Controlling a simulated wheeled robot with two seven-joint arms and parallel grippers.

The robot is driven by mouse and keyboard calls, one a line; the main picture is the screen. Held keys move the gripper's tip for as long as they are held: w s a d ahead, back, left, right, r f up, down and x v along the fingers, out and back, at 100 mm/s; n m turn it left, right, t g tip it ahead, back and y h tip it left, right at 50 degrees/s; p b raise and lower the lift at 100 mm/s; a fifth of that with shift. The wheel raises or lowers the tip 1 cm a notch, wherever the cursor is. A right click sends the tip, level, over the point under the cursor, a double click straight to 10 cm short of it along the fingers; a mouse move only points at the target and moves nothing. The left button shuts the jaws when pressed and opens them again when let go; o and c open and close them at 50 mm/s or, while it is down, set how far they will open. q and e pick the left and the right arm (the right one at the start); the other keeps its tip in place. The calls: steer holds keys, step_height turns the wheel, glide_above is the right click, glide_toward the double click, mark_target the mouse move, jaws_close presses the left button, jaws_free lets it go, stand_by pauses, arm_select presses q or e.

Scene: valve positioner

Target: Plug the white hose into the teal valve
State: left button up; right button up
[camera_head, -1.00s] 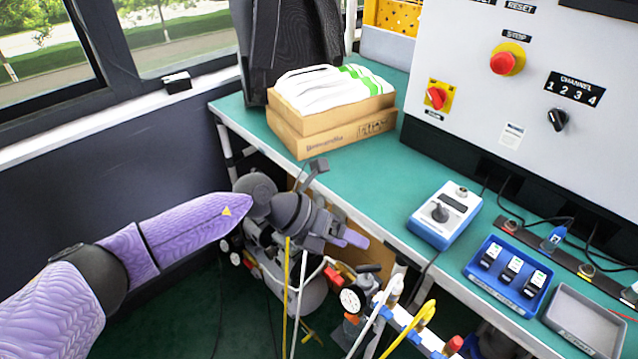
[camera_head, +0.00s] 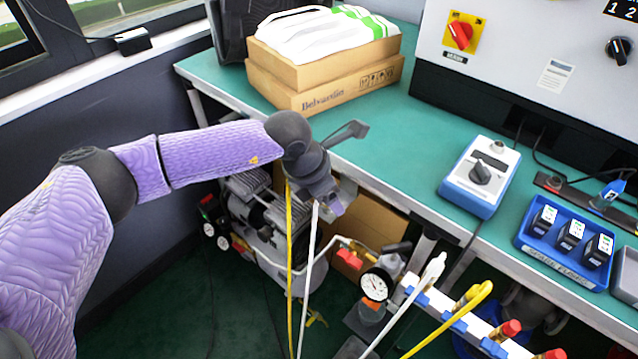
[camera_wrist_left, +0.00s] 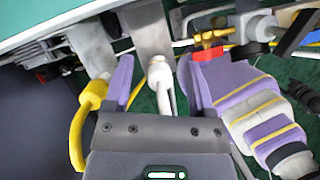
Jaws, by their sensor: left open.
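My left gripper (camera_head: 334,206) is open below the bench's front edge, pointing down; its fingers also show in the left wrist view (camera_wrist_left: 156,62). In that view the white hose's end (camera_wrist_left: 160,76) lies between the two open fingers, apart from both as far as I can tell. In the head view the white hose (camera_head: 307,262) hangs down beside the gripper, next to a yellow hose (camera_head: 289,260). Another white hose length (camera_head: 435,270) meets a manifold at the right. I cannot make out a teal valve. My right gripper is not in view.
The green bench (camera_head: 400,145) carries cardboard boxes (camera_head: 335,88), a blue-white control box (camera_head: 480,176) and a blue tray (camera_head: 548,262). Below it are a compressor (camera_head: 255,205), a gauge (camera_head: 376,285) and a manifold (camera_head: 455,322) with a yellow hose. The yellow hose end (camera_wrist_left: 93,95) is close outside the left finger.

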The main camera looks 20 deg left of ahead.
arm_select(q)
steer(key=shift+w+d+f, duration=0.15)
steer(key=shift+w+f, duration=0.05)
steer(key=shift+f, duration=0.4)
steer(key=shift+r, duration=0.1)
jaws_close()
stand_by(1.4)
